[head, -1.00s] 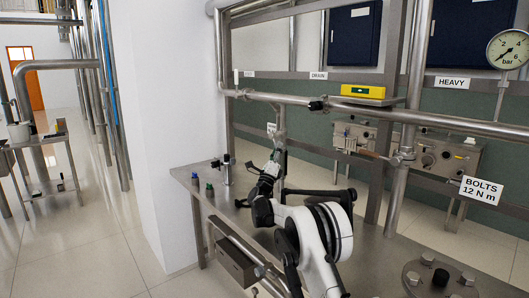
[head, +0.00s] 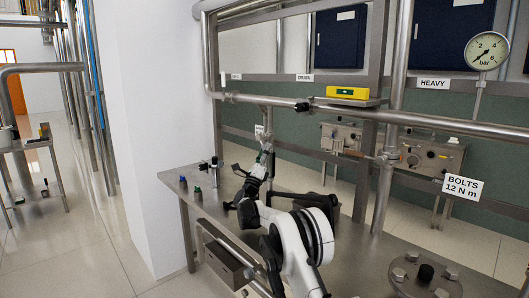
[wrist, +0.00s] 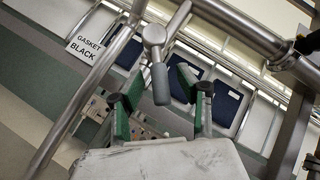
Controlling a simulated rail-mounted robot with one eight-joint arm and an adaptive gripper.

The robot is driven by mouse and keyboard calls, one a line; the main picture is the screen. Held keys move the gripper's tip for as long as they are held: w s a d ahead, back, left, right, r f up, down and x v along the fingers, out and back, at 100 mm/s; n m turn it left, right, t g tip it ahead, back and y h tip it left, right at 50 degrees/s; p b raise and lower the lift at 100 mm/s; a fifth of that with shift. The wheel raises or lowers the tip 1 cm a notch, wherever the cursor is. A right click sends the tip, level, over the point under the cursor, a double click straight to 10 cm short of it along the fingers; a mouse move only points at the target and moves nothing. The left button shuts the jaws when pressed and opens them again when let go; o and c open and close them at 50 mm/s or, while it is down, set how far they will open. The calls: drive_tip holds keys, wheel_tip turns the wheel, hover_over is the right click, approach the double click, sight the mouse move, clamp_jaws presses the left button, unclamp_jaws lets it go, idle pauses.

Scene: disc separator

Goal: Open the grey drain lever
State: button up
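The grey drain lever (wrist: 160,84) shows in the wrist view as a dark grey grip on a bright metal stem and round hub. It hangs from the pipe at the top and points down toward my gripper. My gripper (wrist: 160,92) is open, with one green-padded finger on each side of the lever and gaps visible between. In the head view my gripper (head: 262,160) is at the thin vertical drain pipe (head: 267,118), left of and below the DRAIN label (head: 305,78). The lever is too small and covered there to make out.
A horizontal pipe (head: 440,122) runs across the frame, with a yellow level (head: 348,93) above it. Small green and blue capped fittings stand on the steel table (head: 340,262). A GASKET BLACK sign (wrist: 90,42) is left of the lever. A bolted flange (head: 425,280) is at front right.

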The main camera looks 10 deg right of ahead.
drive_tip(key=shift+s+a+f, duration=0.1)
drive_tip(key=s+a, duration=0.7)
drive_tip(key=s, duration=0.3)
drive_tip(key=shift+s+a+f, duration=0.15)
drive_tip(key=shift+s+f, duration=0.05)
drive_tip(key=shift+f, duration=0.1)
